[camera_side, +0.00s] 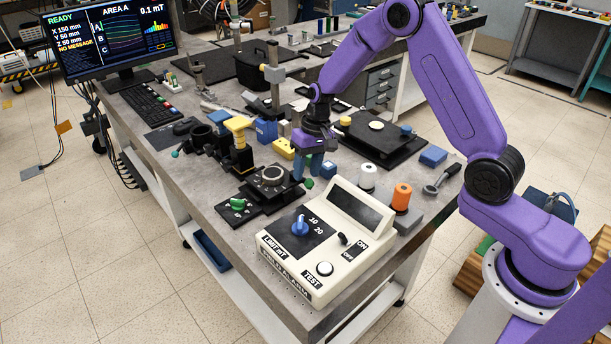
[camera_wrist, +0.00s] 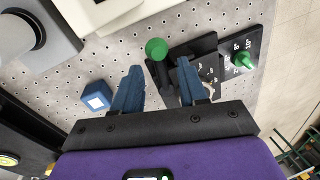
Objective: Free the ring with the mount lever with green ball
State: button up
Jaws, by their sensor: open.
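The mount lever's green ball (camera_side: 309,183) shows just below and beside my gripper (camera_side: 307,172). In the wrist view the green ball (camera_wrist: 156,49) lies just beyond and between the two blue fingertips of my gripper (camera_wrist: 160,68), on a dark lever. The fingers are apart with nothing held between them; I cannot tell their exact height above the ball. The ring (camera_side: 273,175) sits in a black mount to the left of my gripper. In the wrist view the ring (camera_wrist: 206,88) is mostly hidden behind the right finger.
A small plate with a green knob (camera_side: 237,203) adjoins the mount. A white control box (camera_side: 325,240) stands in front. A blue block (camera_wrist: 96,96) lies left of the fingers. A yellow-topped stand (camera_side: 240,140) and a black platform (camera_side: 380,140) are close by.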

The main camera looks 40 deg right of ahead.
jog(key=shift+a+f, duration=0.25)
jog(key=shift+f, duration=0.95)
grip_shut()
